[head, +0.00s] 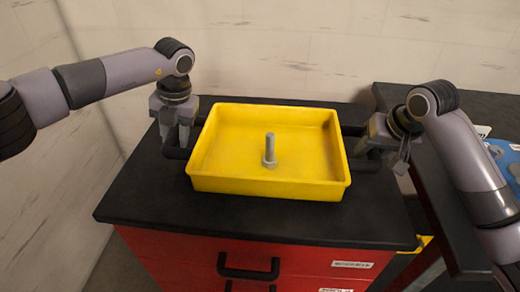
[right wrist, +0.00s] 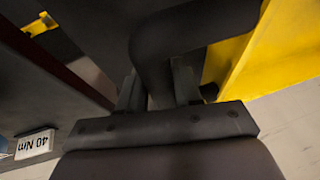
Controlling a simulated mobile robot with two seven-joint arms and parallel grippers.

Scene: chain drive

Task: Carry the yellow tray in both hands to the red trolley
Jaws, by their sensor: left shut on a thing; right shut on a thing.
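The yellow tray (head: 225,184) is over the black top of the red trolley (head: 300,221) in the head view, level, with a grey bolt (head: 269,150) standing upright in it. I cannot tell whether the tray touches the top. My left gripper (head: 178,143) is shut on the tray's black left handle. My right gripper (head: 376,150) is shut on the black right handle (head: 364,165). In the right wrist view, the right gripper's fingers (right wrist: 160,88) close around the dark handle bar, with the yellow tray wall (right wrist: 285,50) beside it.
A dark bench (head: 430,190) stands close on the right, with a blue object (head: 508,160) on it. A pale wall (head: 300,45) is behind the trolley. The trolley's front has drawers with black handles (head: 248,267). Bare top shows in front of the tray.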

